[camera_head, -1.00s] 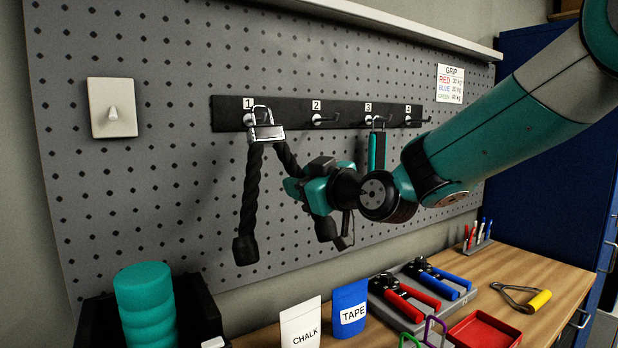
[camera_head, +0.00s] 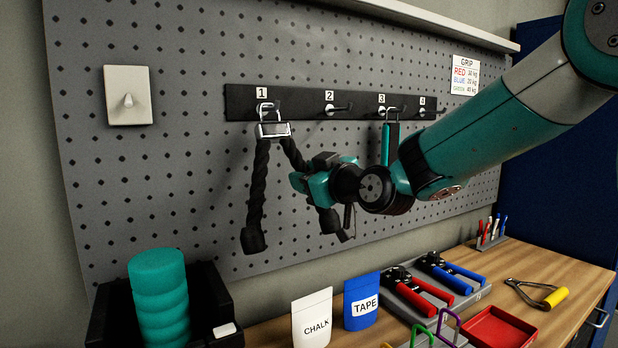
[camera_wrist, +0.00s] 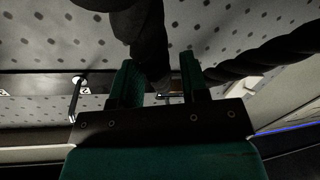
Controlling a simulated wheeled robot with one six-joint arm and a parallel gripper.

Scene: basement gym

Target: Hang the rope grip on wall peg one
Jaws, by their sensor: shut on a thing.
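The rope grip is a black twisted rope (camera_head: 257,185) with a silver bracket (camera_head: 273,130) and wire loop at its top and rubber ends below. Its loop overlaps wall peg one (camera_head: 262,107), under label 1. I cannot tell whether the peg passes through it. My gripper (camera_head: 308,184) is shut on the right-hand strand, below and right of the bracket; the left strand hangs free. In the wrist view, dark rope (camera_wrist: 150,35) runs between the teal fingers of my gripper (camera_wrist: 160,78). The exact contact is hidden.
Peg two (camera_head: 335,110) is empty. A teal-and-black item (camera_head: 389,143) hangs on peg three. The bench below holds a chalk bag (camera_head: 312,318), tape bag (camera_head: 361,302), red and blue hand grippers (camera_head: 420,295), a red tray (camera_head: 493,328) and a teal foam roll (camera_head: 160,295).

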